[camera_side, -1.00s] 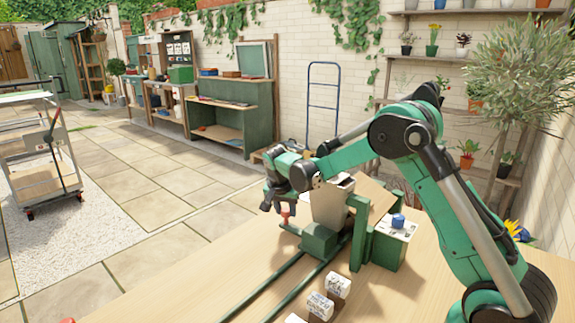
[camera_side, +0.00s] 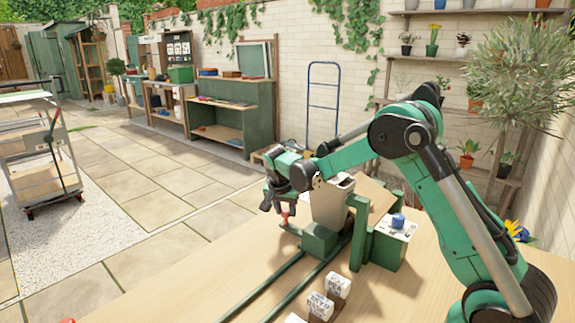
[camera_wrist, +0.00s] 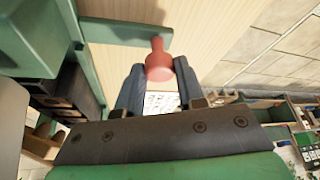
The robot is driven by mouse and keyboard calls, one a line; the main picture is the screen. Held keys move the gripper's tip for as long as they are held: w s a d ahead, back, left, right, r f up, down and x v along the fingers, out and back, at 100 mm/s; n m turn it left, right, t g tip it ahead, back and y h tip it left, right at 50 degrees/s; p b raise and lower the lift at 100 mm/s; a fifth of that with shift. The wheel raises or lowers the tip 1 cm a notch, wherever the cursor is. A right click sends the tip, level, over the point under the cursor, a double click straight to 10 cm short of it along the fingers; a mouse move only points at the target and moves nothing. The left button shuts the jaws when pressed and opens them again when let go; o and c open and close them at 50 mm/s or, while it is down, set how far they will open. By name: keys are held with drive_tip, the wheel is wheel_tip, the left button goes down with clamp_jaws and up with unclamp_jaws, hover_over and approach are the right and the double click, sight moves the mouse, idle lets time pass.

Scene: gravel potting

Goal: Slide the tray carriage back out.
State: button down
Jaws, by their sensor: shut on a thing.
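The tray carriage (camera_side: 319,241) is a green block on two dark green rails (camera_side: 283,284), at the rail end beside the green frame. A red knob (camera_side: 285,217) stands on a green bar at its left side. My gripper (camera_side: 279,205) reaches down and is shut on this knob. In the wrist view, the red knob (camera_wrist: 158,62) shows at the tips of my gripper's dark fingers (camera_wrist: 157,88), above the green bar (camera_wrist: 125,33). The fingers partly hide where they touch it.
A pale grey hopper (camera_side: 331,207) and a green frame (camera_side: 359,232) stand close to the carriage. A green box with a blue button (camera_side: 398,220) is to the right. White-labelled blocks (camera_side: 320,306) sit near the front, right of the rails. The rails' near length is clear.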

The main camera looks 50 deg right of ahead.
drive_tip(key=shift+a, duration=0.1)
drive_tip(key=a, duration=2.7)
drive_tip(key=shift+a, duration=0.15)
drive_tip(key=c, duration=0.5)
unclamp_jaws()
drive_tip(key=shift+c, duration=0.2)
drive_tip(key=shift+v, duration=2.8)
